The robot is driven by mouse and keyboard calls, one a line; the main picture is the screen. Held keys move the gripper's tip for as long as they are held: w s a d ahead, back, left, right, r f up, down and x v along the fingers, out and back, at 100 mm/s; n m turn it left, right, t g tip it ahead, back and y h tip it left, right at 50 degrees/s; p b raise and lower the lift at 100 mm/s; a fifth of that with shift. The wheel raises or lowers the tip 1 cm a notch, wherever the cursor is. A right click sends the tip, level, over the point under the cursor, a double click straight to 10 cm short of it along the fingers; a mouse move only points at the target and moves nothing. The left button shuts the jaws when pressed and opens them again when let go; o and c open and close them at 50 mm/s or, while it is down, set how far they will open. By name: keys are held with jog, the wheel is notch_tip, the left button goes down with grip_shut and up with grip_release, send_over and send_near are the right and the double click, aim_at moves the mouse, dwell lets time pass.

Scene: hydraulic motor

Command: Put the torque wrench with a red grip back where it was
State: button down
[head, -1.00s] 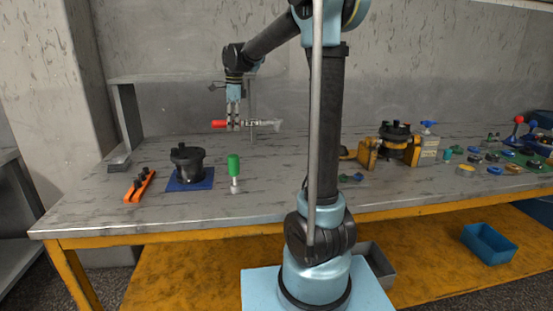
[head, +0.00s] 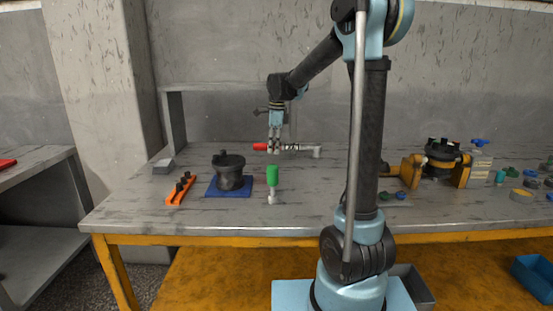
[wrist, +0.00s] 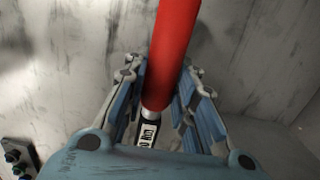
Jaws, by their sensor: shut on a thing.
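The torque wrench (head: 294,148) has a red grip and a grey metal shaft. My gripper (head: 274,149) is shut on it near the inner end of the red grip. In the head view the wrench is held level, red grip to the left and head to the right, apparently above the back part of the bench. In the wrist view the red grip (wrist: 174,50) runs up between the two fingers (wrist: 158,105), and a label shows on the shaft below it. Part of the shaft is hidden by my gripper.
The workbench (head: 330,212) carries an orange rack (head: 176,193), a black part on a blue mat (head: 229,190) and an upright green-handled tool (head: 272,178). A yellow fixture (head: 412,172) stands to the right. A grey shelf frame (head: 175,122) stands behind. Another table with a red object (head: 7,163) is far left.

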jog(key=shift+f, duration=2.1)
jog(key=c, duration=1.3)
grip_release()
jog(key=shift+r, duration=0.1)
jog(key=r, duration=0.8)
jog(key=d+r, duration=0.1)
jog(key=r, duration=0.2)
jog(key=shift+r, duration=0.4)
